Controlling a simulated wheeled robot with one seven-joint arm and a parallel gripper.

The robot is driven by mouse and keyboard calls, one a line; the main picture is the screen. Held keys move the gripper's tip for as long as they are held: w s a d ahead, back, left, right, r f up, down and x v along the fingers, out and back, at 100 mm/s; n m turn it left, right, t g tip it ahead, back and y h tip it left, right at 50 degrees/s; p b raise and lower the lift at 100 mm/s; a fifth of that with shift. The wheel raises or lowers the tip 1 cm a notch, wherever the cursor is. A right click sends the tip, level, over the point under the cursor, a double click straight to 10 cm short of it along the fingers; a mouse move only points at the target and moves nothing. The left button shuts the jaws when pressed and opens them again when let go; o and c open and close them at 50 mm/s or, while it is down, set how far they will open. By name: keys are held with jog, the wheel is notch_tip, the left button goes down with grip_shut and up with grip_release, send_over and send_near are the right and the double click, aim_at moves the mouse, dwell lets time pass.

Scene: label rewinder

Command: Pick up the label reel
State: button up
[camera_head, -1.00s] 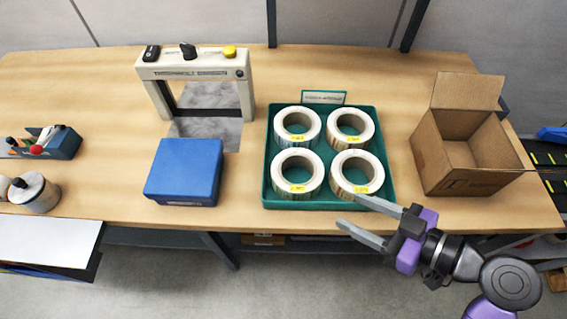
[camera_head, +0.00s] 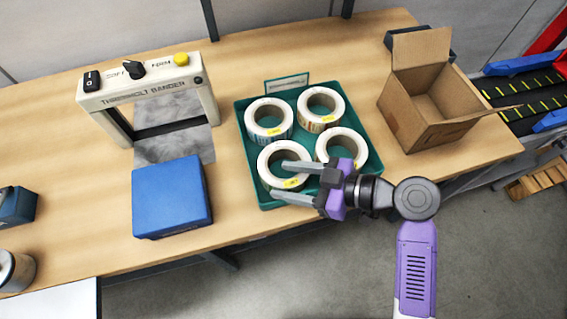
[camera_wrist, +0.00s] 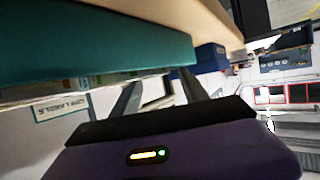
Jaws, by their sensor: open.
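Several white label reels with yellow tags sit in a green tray (camera_head: 262,203) on the bench. One is front left (camera_head: 268,158), one front right (camera_head: 336,142), one back left (camera_head: 268,113) and one back right (camera_head: 321,104). My gripper (camera_head: 281,181) is open, its fingers pointing left across the front left reel in the head view. The arm partly covers the front right reel. The head view does not settle the fingers' height or contact.
A blue box (camera_head: 172,197) and a banding machine (camera_head: 150,88) stand left of the tray. An open cardboard box (camera_head: 430,100) stands to the right. A small sign (camera_head: 287,85) is behind the tray. Bare bench lies between tray and cardboard box.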

jog(key=shift+x, duration=1.35)
grip_shut()
jog(key=shift+r, duration=0.1)
